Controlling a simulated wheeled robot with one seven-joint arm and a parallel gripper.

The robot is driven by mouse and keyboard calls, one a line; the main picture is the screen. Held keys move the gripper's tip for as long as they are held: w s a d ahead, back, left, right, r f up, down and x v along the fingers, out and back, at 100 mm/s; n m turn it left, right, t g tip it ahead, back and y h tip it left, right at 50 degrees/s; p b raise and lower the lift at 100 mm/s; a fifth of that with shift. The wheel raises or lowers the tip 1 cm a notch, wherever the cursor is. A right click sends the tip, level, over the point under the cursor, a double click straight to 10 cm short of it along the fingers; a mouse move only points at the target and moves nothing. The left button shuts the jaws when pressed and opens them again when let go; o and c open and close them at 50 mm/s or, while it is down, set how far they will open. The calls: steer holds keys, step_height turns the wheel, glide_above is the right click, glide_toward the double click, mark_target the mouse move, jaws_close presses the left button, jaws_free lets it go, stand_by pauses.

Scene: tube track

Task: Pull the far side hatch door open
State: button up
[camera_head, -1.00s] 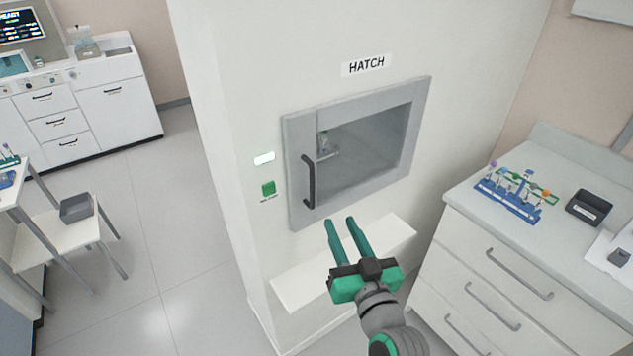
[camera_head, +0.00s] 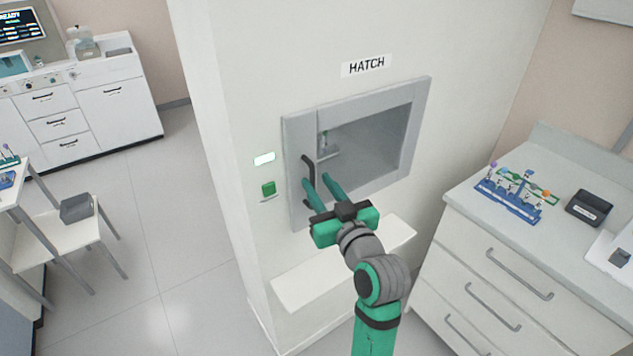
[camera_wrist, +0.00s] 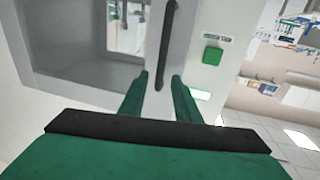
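The hatch door (camera_head: 300,200) is a grey-framed panel with a window, set in the white wall under a "HATCH" sign (camera_head: 366,66). It looks shut. Its dark vertical bar handle (camera_head: 306,165) is on the left side of the door. My gripper (camera_head: 316,179) is open and empty, its two green fingers pointing at the handle's lower part. In the head view a finger hides the handle's lower end.
A green button (camera_head: 268,188) and a lit panel (camera_head: 264,158) are left of the door. A white shelf (camera_head: 290,290) juts out below it. A drawer cabinet (camera_head: 480,250) with a tube rack (camera_head: 515,195) stands right.

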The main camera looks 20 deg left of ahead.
steer(key=shift+x, duration=0.85)
jaws_close()
steer(key=shift+d, duration=0.1)
